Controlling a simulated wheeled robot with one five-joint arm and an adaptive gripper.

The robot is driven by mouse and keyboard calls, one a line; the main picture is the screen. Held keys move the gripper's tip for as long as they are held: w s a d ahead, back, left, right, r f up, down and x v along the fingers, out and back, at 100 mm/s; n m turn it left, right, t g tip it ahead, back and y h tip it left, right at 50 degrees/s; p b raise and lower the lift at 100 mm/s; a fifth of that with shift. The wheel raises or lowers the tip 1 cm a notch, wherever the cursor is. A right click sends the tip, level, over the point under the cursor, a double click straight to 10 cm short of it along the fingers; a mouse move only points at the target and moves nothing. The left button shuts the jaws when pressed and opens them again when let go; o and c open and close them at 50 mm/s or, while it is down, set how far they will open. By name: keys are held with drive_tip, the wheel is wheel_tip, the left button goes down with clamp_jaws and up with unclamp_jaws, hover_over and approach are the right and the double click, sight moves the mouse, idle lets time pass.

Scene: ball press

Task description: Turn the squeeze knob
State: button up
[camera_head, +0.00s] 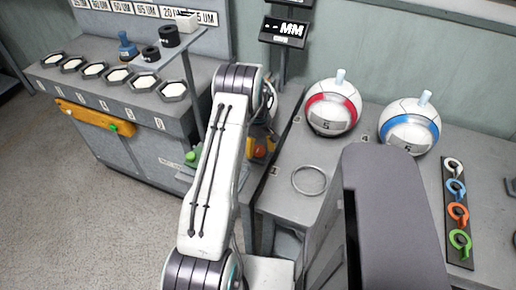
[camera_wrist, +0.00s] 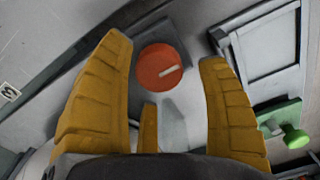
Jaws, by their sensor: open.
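A round orange-red knob (camera_wrist: 160,67) with a white line across its face shows in the wrist view, set on a dark grey block. The line slants slightly up to the right. I take it to be the squeeze knob; I see no label on it. My gripper (camera_wrist: 165,52) is open, with its yellow fingers on the left and right of the knob. I see gaps between the fingers and the knob, and nothing is held. In the head view my arm hides most of this spot; only a bit of yellow-orange shows beside it.
A green knob (camera_wrist: 294,136) sits right of my gripper in the wrist view. In the head view, two balls, one red-banded (camera_head: 331,119) and one blue-banded (camera_head: 408,139), stand on the grey table. A metal ring (camera_head: 309,193) lies before them.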

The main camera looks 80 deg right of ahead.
drive_tip(key=shift+f, duration=0.7)
drive_tip(key=shift+c, duration=0.2)
drive_tip(key=c, duration=1.1)
